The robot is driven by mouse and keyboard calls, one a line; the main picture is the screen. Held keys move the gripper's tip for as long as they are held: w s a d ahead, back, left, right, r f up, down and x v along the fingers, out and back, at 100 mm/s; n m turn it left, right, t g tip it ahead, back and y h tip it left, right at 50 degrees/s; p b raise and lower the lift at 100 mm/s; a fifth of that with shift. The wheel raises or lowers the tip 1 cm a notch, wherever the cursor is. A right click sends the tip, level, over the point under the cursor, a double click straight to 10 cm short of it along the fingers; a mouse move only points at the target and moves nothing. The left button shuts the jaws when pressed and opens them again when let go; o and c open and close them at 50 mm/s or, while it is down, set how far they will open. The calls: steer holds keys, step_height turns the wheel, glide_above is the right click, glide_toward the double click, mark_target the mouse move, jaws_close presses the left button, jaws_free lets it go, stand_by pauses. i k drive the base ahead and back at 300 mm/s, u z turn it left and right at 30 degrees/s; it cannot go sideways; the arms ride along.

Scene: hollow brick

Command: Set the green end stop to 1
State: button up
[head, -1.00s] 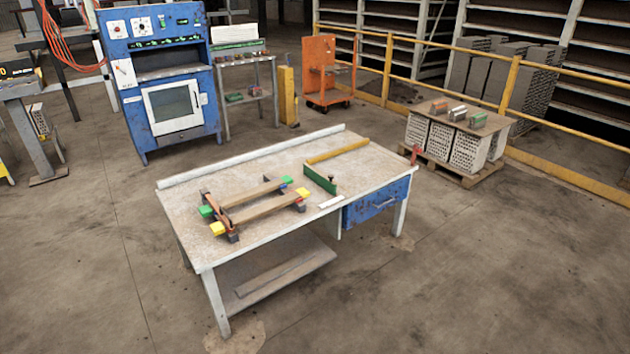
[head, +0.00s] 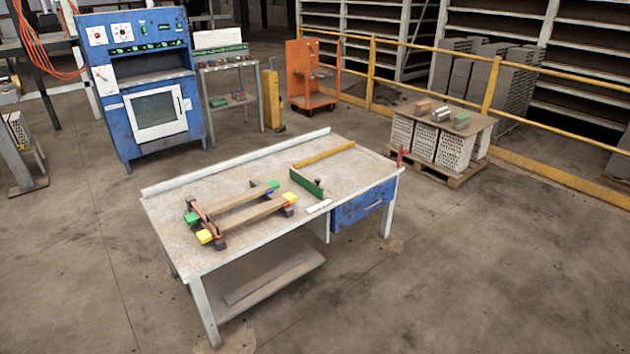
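The green end stop (head: 306,182) is an upright green plate with a small dark knob at its right end. It stands on the workbench (head: 240,178), right of the middle, at the near end of a yellow bar (head: 323,155) that lies on the bench top. A small white strip (head: 319,206) lies near the bench's front edge, close to the stop; any marks or numbers on it are too small to read. My gripper is not in view.
A wooden frame with green and yellow end blocks (head: 245,212) lies on the bench's left half. A blue drawer (head: 363,205) hangs under the right side. A blue machine (head: 140,85) stands behind left. A loaded pallet (head: 437,168) stands right. The floor in front is clear.

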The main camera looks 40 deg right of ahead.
mark_target(314, 188)
steer(key=i, duration=0.9)
steer(key=u, duration=0.05)
